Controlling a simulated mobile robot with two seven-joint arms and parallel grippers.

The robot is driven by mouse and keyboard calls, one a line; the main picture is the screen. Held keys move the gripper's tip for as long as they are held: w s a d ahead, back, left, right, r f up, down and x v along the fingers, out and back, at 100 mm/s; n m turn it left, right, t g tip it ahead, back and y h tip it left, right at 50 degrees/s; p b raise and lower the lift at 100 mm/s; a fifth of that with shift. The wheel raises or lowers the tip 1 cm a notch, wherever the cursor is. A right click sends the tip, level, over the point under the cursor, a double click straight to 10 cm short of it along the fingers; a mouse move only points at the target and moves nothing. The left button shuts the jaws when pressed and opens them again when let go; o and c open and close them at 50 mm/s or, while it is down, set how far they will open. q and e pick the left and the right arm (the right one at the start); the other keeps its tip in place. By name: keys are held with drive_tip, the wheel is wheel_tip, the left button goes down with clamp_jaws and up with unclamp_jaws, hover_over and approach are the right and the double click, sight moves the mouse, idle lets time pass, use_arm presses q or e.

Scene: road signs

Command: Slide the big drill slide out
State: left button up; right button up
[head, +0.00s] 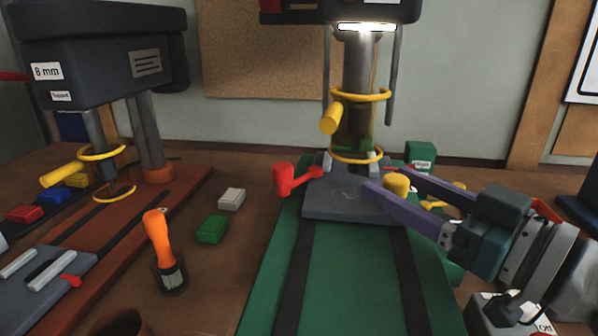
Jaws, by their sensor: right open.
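A drill press with a green base (345,285) stands in the centre. Its dark grey slide plate (345,203) sits at the far end of two dark rails, below the drill column. A red handle (290,179) shows at the slide's left edge. A yellow knob (396,185) shows at its right edge. My right gripper (378,182) reaches in from the right with its purple fingers spread apart. The yellow knob appears between the fingers; I cannot tell whether they touch it. My left gripper is out of view.
Another drill (100,55), marked 8 mm, stands at left with its own grey slide (45,285). An orange-handled brush (160,240), a green block (212,229) and a grey block (231,198) stand between the drills. The rails before the central slide are clear.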

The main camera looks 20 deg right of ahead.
drive_tip(key=shift+w+a, duration=0.15)
drive_tip(key=shift+w, duration=0.35)
clamp_jaws()
idle(1.2)
